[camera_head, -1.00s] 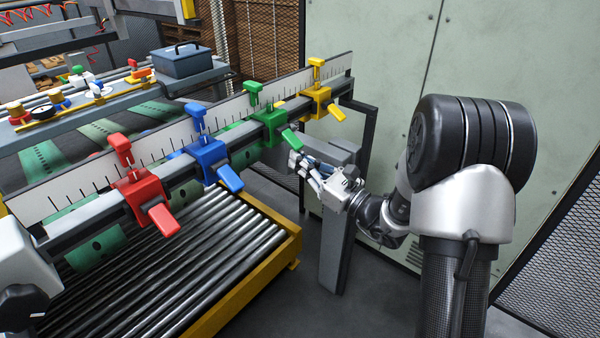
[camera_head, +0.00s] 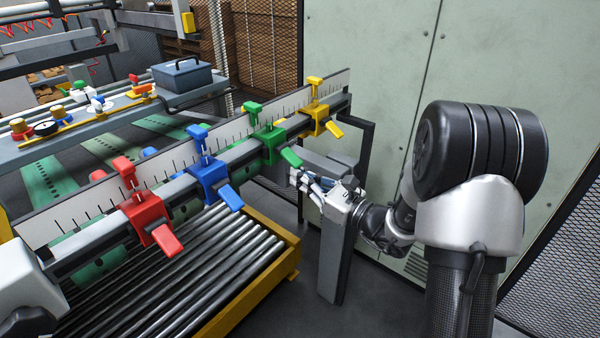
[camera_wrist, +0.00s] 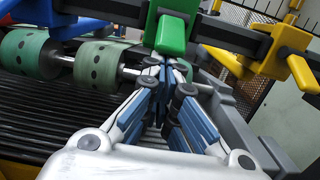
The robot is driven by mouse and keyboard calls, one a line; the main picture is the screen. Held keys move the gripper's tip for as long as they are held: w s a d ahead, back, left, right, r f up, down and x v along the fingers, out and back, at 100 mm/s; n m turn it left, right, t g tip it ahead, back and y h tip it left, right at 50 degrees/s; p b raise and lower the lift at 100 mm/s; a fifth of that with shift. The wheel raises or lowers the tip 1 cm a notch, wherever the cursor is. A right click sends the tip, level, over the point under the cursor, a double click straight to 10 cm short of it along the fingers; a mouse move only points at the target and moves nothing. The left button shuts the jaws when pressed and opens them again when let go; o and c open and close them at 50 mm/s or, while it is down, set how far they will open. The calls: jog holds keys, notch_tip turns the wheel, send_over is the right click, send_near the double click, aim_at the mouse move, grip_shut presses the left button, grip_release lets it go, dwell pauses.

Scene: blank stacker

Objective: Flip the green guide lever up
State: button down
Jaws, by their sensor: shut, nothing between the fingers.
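The green guide block (camera_head: 268,143) sits on the grey rail between the blue and yellow ones. Its green lever (camera_head: 291,157) slants down toward the lower right. In the wrist view the green lever (camera_wrist: 171,33) hangs down at the top centre. My gripper (camera_head: 297,179) is just below the lever's lower end in the head view. In the wrist view its blue-padded fingers (camera_wrist: 163,75) are together and empty, their tips close under the lever. I cannot tell whether they touch it.
A roller bed (camera_head: 200,265) with a yellow frame lies below. A grey post (camera_head: 337,250) stands by my gripper.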

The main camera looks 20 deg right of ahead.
aim_at(299, 164)
jog(key=r+g+h+p, duration=0.1)
jog(key=p, duration=0.3)
jog(key=s+r+g+h+p, duration=0.1)
jog(key=r+p, duration=0.1)
jog(key=p, duration=0.2)
jog(key=d+r+g+h+p, duration=0.1)
jog(key=g+p, duration=0.1)
jog(key=p, duration=0.2)
jog(key=shift+s+r+p, duration=0.25)
jog(key=shift+r+p, duration=0.05)
jog(key=shift+p, duration=0.05)
jog(key=g+p, duration=0.1)
jog(key=p, duration=0.1)
jog(key=r+g+h+p, duration=0.1)
jog(key=p, duration=0.2)
jog(key=shift+s+d+r+p, duration=0.15)
jog(key=shift+r+p, duration=0.15)
jog(key=shift+p, duration=0.05)
jog(key=r+g+h+p, duration=0.1)
jog(key=g+h+p, duration=0.1)
jog(key=p, duration=0.2)
jog(key=shift+r, duration=0.1)
jog(key=shift+r+p, duration=0.1)
jog(key=shift+p, duration=0.45)
jog(key=shift+w+r, duration=0.2)
jog(key=shift+r, duration=0.05)
